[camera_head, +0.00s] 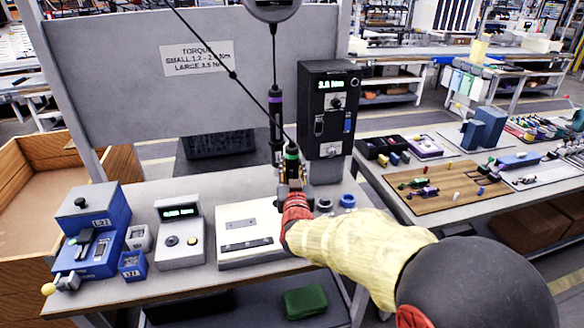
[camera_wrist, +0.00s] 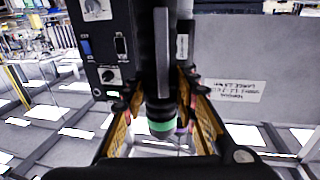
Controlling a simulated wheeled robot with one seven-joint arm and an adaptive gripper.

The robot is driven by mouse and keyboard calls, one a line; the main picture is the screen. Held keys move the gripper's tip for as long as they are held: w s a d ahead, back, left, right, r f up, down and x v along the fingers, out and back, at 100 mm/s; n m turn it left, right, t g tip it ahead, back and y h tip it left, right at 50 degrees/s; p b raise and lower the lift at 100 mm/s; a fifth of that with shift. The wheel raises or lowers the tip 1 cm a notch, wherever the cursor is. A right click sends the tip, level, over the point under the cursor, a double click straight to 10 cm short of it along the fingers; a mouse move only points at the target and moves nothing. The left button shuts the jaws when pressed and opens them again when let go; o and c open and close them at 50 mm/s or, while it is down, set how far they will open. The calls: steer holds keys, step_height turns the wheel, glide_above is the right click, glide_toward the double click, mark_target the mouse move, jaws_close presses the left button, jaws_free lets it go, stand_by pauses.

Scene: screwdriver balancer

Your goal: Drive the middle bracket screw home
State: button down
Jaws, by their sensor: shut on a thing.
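My gripper (camera_head: 291,184) is shut on the green-banded screwdriver (camera_head: 291,153), which hangs on a dark cord. The wrist view shows its green band (camera_wrist: 162,128) between my two fingers. A second screwdriver with a purple band (camera_head: 275,106) hangs beside it, to the left and behind. A white fixture block (camera_head: 233,213) lies on the bench to the left of my gripper and lower in the picture. A dark bracket strip (camera_head: 247,243) lies on its front part. The screws are too small to make out, and the screwdriver's tip is hidden.
A black controller box (camera_head: 313,83) with a green display and knobs stands right behind the screwdrivers. A grey panel (camera_head: 120,75) with a torque sign (camera_head: 197,62) stands behind. A display box (camera_head: 181,240) and a blue device (camera_head: 97,225) stand left.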

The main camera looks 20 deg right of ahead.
mark_target(293, 155)
steer(key=shift+s+f, duration=0.1)
steer(key=shift+f, duration=0.65)
steer(key=shift+r+p, duration=1.45)
steer(key=shift+r, duration=1.95)
